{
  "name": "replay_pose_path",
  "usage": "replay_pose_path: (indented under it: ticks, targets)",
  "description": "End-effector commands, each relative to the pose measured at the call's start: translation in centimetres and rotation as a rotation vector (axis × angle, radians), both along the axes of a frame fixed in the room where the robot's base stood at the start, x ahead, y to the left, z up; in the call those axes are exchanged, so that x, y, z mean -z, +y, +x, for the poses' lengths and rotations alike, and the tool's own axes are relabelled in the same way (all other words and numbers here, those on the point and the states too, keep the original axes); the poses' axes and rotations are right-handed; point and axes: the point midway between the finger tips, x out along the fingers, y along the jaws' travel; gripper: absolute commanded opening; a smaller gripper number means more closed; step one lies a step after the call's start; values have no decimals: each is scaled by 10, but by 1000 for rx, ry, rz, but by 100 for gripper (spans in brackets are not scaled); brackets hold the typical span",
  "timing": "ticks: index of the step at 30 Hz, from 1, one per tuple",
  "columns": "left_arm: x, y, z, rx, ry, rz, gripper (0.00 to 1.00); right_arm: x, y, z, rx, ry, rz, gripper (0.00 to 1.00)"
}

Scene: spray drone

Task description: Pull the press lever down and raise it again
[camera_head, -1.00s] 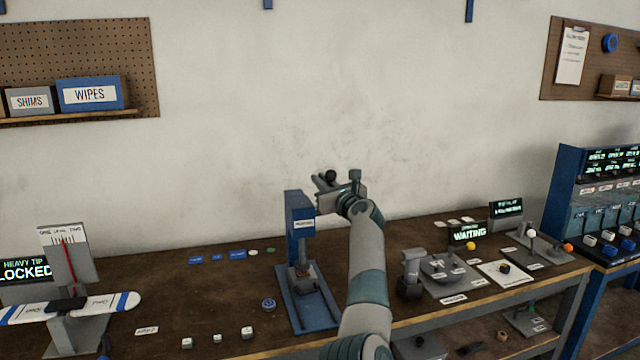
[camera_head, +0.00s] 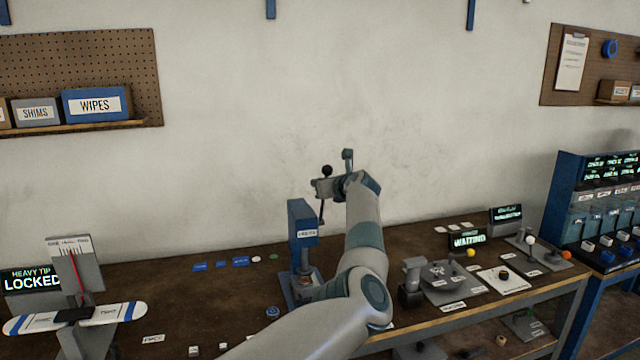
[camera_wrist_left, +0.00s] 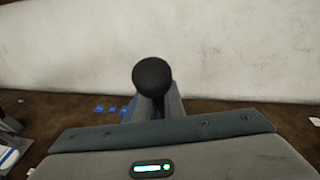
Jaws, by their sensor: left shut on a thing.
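The blue press (camera_head: 302,218) stands on the bench with its base partly hidden behind my left arm. Its lever (camera_head: 322,212) points upward at the press's right side and ends in a black ball knob (camera_head: 327,171). My left gripper (camera_head: 322,187) is shut on the lever just below the knob. In the left wrist view the black knob (camera_wrist_left: 152,76) sits at the middle, just above the fingers (camera_wrist_left: 152,108). My right gripper is not in view.
To the left stands a balance with a white and blue beam (camera_head: 75,315) and a "LOCKED" display (camera_head: 32,281). To the right are a grey fixture (camera_head: 412,280) and a "WAITING" display (camera_head: 467,238). The wall behind the press is bare.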

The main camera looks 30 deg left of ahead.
Motion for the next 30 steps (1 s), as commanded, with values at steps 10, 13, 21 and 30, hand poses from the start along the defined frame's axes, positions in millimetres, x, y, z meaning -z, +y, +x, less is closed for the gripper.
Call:
replay_pose_path:
  ticks: [10,13,21,30]
  targets:
    - [-4,1,0,0,-5,4,27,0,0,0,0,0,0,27]
    - [-4,1,0,0,-4,3,27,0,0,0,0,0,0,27]
    - [-4,-5,-3,0,-7,3,27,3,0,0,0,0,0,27]
    - [-9,-30,-17,1,-8,1,27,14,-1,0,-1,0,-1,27]
